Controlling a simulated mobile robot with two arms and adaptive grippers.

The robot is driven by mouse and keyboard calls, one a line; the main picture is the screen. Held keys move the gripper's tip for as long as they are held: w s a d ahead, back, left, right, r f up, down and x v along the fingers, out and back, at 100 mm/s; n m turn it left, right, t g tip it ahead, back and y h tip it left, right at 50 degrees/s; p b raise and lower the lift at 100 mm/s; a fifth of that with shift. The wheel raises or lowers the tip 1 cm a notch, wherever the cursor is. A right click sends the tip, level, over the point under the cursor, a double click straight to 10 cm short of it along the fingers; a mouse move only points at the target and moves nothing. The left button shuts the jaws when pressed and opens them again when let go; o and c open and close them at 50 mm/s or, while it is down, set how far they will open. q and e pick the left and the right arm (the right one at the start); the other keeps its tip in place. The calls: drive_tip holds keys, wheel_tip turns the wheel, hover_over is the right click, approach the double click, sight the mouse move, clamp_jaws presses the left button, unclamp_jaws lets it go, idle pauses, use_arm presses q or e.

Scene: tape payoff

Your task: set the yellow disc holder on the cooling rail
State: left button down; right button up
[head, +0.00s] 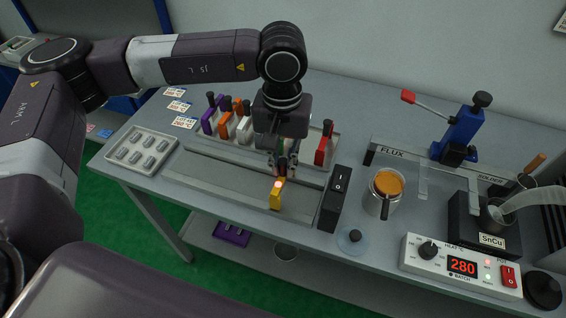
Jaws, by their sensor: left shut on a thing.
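The yellow disc holder (276,197) is a small upright block with a reddish glow near its top. My left gripper (283,168) points down and is shut on its upper part. A long grey rail (215,184), which looks like the cooling rail, runs along the front of the bench. The yellow holder shows over the right part of this rail. Whether its bottom touches the rail, I cannot tell. My right gripper is not in view.
Behind stand purple, orange and white holders and a red holder (323,146). A black switch box (334,199) stands close right of the yellow holder. Further right are a pot of orange liquid (388,184) and a heater control (461,265). The rail's left part is clear.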

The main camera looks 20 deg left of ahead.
use_arm(q)
drive_tip(key=shift+f+b, duration=0.25)
drive_tip(key=shift+b, duration=0.05)
drive_tip(key=c, duration=1.3)
unclamp_jaws()
drive_tip(key=shift+o, duration=0.2)
drive_tip(key=shift+r+p, duration=0.35)
drive_tip(key=shift+r, duration=0.35)
drive_tip(key=shift+r+p, duration=1.05)
drive_tip(key=shift+r, duration=1.8)
drive_tip(key=shift+f, duration=0.1)
